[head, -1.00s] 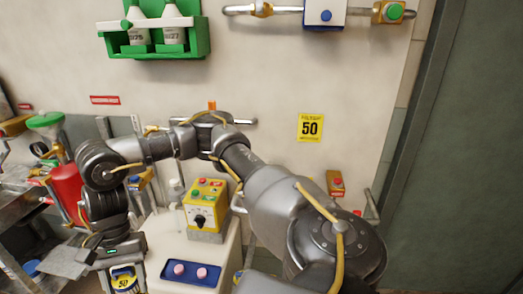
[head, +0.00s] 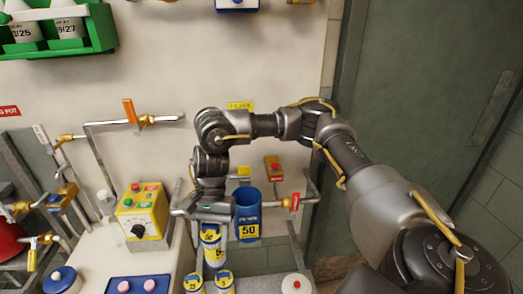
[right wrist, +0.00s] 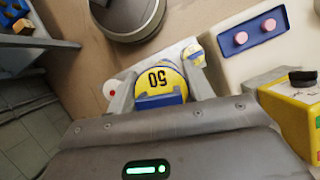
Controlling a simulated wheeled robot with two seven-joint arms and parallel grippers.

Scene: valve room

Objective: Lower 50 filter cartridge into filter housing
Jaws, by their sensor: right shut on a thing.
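The 50 filter cartridge (head: 212,247) is yellow and blue and hangs upright under my right gripper (head: 205,217) in the head view. In the right wrist view, its yellow top marked 50 (right wrist: 158,78) sits between the fingers of my right gripper (right wrist: 160,95), which are shut on it. The blue filter housing (head: 247,222) with a yellow 50 label stands on the wall pipe, just right of the cartridge in the head picture. The cartridge appears apart from the housing, though their depth gap is hard to tell. My left gripper is not in view.
Two more yellow-topped cartridges (head: 222,284) (head: 193,284) stand below. A white round thing with a red knob (head: 296,284) is at the lower right. The yellow control box (head: 140,215) stands left of my gripper.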

